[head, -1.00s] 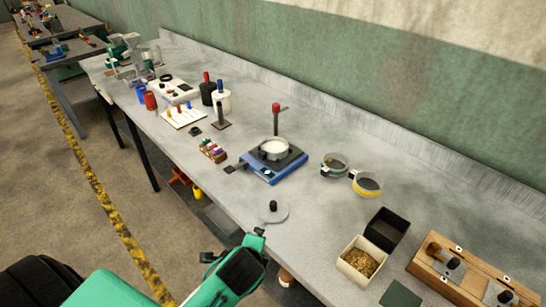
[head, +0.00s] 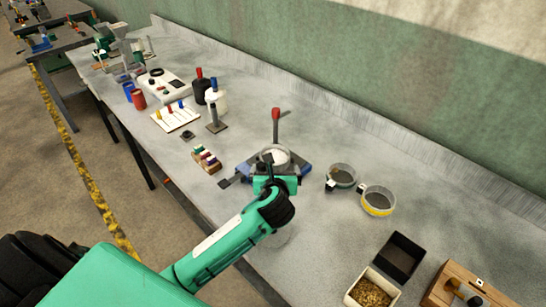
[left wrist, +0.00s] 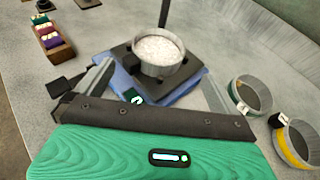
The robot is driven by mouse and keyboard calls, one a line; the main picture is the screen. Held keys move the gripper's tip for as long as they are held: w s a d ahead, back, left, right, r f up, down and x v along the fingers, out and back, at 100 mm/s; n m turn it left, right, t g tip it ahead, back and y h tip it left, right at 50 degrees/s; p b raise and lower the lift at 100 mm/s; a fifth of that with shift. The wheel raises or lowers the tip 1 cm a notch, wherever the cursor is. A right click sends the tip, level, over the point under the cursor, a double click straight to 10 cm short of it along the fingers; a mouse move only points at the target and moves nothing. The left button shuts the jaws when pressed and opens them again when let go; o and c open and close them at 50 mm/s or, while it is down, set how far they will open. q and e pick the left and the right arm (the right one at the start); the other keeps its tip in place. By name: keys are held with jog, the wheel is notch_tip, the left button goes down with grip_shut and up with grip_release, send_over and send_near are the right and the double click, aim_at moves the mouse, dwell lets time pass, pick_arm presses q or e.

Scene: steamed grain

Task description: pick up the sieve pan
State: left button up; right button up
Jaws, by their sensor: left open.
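A round metal pan of pale grain (head: 277,156), which I take for the sieve pan, sits upright on the dark top of a blue-based device (head: 305,171). In the left wrist view the pan (left wrist: 158,68) shows whole, with the dark top plate (left wrist: 121,50) around it. My left gripper (head: 276,178) is on the near side of the pan and partly hides the device in the head view. In the left wrist view its fingers (left wrist: 157,80) are apart, one to each side of the pan, with nothing between them touching it. My right gripper is not in view.
Two round sieve-like rings, one green-banded (head: 342,176) and one yellow-banded (head: 378,201), stand to the right. A red-topped post (head: 276,125) rises behind the pan. A block of coloured pieces (head: 206,159) is at left. Black (head: 399,257) and grain-filled (head: 371,291) boxes are nearer right.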

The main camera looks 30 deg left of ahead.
aim_at(275, 166)
pick_arm(q)
jog(key=x, duration=0.3)
jog(key=shift+w+a+f, duration=0.15)
jog(key=shift+w+f, duration=0.05)
jog(key=shift+w, duration=0.05)
jog(key=x, duration=0.2)
jog(key=shift+w+a+p, duration=0.15)
jog(key=shift+w+p, duration=0.1)
jog(key=shift+p, duration=0.05)
jog(key=x, duration=0.4)
jog(key=shift+f, duration=0.15)
jog(key=c, duration=1.6)
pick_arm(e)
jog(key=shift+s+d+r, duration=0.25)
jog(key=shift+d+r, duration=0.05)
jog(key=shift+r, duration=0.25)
